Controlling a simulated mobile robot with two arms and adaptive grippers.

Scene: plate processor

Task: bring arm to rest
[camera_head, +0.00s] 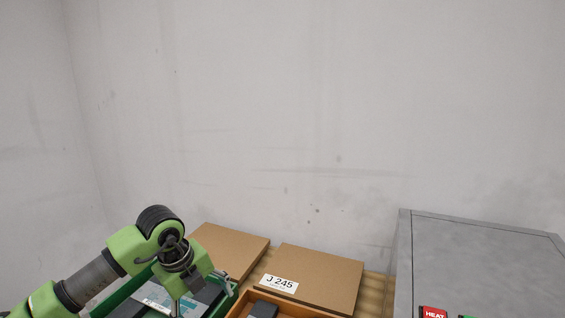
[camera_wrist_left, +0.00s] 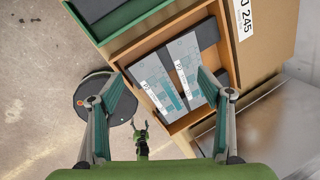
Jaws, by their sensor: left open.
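My left arm comes in from the lower left in the head view. Its left gripper (camera_head: 204,289) hangs over the green crate (camera_head: 232,296). In the left wrist view the left gripper (camera_wrist_left: 160,73) has its fingers spread wide with nothing between them. Below and beyond them is the orange crate (camera_wrist_left: 205,14), holding plates with white and teal labels (camera_wrist_left: 152,82). The fingers appear above the crate, apart from the plates. A small dark claw shape (camera_wrist_left: 141,142) lower down may be my right gripper; its jaw state is unclear.
Brown boards lie behind the crates, one (camera_head: 325,276) marked J 245. A grey metal machine (camera_head: 480,262) with a red HEAT button (camera_head: 434,312) stands at the right. A green crate (camera_wrist_left: 130,28) adjoins the orange one. The space above the boards is free.

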